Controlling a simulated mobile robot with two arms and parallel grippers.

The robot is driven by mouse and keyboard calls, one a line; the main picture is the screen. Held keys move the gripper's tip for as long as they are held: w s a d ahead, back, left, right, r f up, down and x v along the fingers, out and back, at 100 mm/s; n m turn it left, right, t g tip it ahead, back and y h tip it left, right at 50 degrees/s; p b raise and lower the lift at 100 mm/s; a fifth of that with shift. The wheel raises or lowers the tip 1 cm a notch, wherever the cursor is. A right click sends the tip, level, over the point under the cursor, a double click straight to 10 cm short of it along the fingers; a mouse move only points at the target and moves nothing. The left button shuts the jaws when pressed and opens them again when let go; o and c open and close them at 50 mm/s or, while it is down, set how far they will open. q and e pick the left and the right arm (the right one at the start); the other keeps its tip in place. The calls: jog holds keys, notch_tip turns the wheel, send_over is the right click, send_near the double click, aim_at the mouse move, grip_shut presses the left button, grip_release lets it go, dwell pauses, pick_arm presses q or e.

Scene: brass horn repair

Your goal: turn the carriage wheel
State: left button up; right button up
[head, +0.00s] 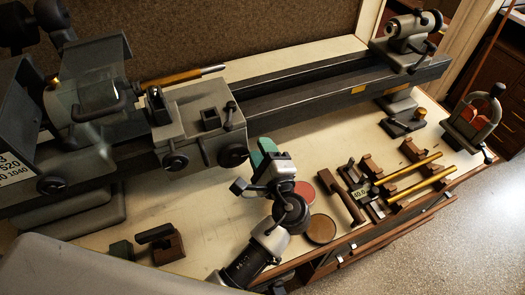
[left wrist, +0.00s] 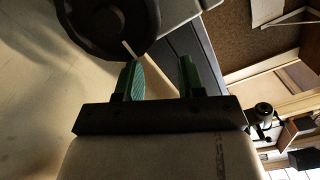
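The grey lathe carriage (head: 200,115) sits on the dark bed beside the headstock. A round black wheel (head: 233,156) is on the right of its front, and a smaller black knob (head: 175,161) is to its left. My left gripper (head: 262,152) is just right of the black wheel, apart from it as far as I can see. In the left wrist view its two green-padded fingers (left wrist: 159,78) stand apart with nothing clearly between them. A large dark wheel (left wrist: 108,25) lies beyond the left finger, with a thin pale piece by its rim. My right gripper is not seen.
On the bench right of my left arm are a red disc (head: 303,192), a brown disc (head: 321,229), a dark brown bar (head: 342,197) and brass rods (head: 415,180) on brown blocks. A brown block (head: 162,243) is at the front left. The tailstock (head: 405,38) stands at the far right.

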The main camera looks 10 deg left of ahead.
pick_arm(q)
jog(key=o, duration=0.7)
jog(key=shift+s+a+f, duration=0.1)
jog(key=shift+a+f, duration=0.35)
jog(key=shift+a, duration=0.1)
jog(key=shift+o, duration=0.6)
jog(key=shift+s+a+r, duration=0.25)
jog(key=shift+s+a, duration=0.25)
jog(key=shift+a, duration=0.2)
jog(key=shift+s+d, duration=0.1)
jog(key=shift+d, duration=0.2)
jog(key=v, duration=1)
jog(key=shift+p, duration=0.35)
jog(key=shift+s, duration=0.1)
